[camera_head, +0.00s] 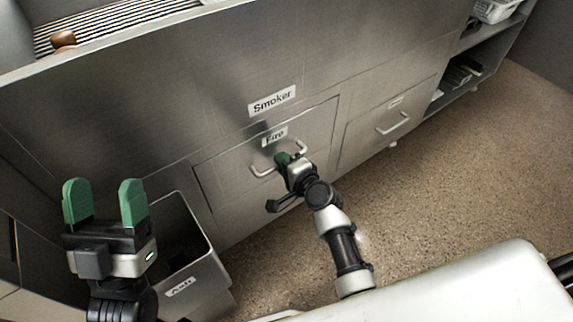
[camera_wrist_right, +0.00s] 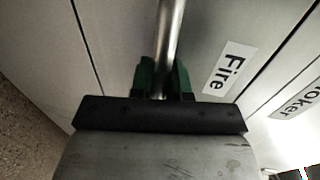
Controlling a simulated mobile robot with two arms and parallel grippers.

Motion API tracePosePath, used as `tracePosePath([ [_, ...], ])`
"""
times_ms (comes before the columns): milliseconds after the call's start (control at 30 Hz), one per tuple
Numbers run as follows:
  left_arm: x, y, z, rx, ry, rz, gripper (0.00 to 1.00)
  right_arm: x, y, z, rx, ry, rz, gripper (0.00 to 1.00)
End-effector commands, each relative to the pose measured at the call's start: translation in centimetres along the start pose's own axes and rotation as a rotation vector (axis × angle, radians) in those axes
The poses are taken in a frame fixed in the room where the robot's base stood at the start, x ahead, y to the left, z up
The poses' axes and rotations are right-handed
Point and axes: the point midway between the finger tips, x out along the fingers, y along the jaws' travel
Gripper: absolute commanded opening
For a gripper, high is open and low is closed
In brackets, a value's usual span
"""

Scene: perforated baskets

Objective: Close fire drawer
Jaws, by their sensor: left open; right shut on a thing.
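The steel fire drawer (camera_head: 232,166) is in the middle of the cabinet front, under a "Fire" label (camera_head: 274,137). Its front looks about flush with the cabinet; a small gap cannot be ruled out. My right gripper (camera_head: 284,160) is shut on the drawer's bar handle (camera_head: 262,171). In the right wrist view the handle (camera_wrist_right: 171,35) runs between the green fingers of my right gripper (camera_wrist_right: 163,76), beside the "Fire" label (camera_wrist_right: 229,68). My left gripper (camera_head: 105,195) is open and empty at the lower left, apart from the drawer.
A "Smoker" label (camera_head: 272,100) is above the drawer. An open metal bin (camera_head: 205,275), seemingly labelled "Ash", stands out at the lower left. Another handled drawer (camera_head: 375,140) is to the right, then a shelf (camera_head: 462,86). The speckled floor (camera_head: 470,165) is clear at right.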

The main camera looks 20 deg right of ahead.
Motion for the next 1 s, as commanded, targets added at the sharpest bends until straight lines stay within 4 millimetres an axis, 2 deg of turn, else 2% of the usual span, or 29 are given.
tracePosePath([
  [67, 0.0, 0.0, 0.0, 0.001, 0.0, 0.0, 0.65, 0.2, -0.3, 0.0, -0.001, 0.0, -0.006, 0.0],
  [100, 0.0, 0.0, 0.0, 0.001, 0.0, 0.0, 0.65, 0.2, -0.3, 0.0, -0.001, 0.001, -0.006, 0.2],
  [233, 0.0, 0.0, 0.0, 0.001, 0.001, 0.0, 0.65, 0.2, -0.3, 0.0, -0.001, 0.001, -0.006, 0.4],
  [267, 0.0, 0.0, 0.0, 0.001, 0.001, 0.0, 0.65, 0.1, -0.3, 0.0, -0.001, 0.001, -0.006, 0.42],
  [600, 0.1, 0.0, 0.0, 0.001, -0.006, 0.0, 0.65, -0.3, -0.2, 0.0, -0.001, 0.001, -0.003, 0.42],
  [667, 0.1, -0.1, 0.6, 0.003, -0.049, -0.002, 0.65, -0.7, -0.2, -0.1, -0.001, 0.002, -0.002, 0.42],
  [833, 0.0, -0.4, 2.4, 0.011, -0.206, -0.008, 0.65, -2.9, -0.3, 0.0, -0.001, 0.001, -0.002, 0.42],
  [1000, -0.6, -0.8, 4.5, 0.018, -0.389, -0.016, 0.65, -5.9, -0.3, 0.0, -0.002, 0.0, -0.002, 0.42],
])
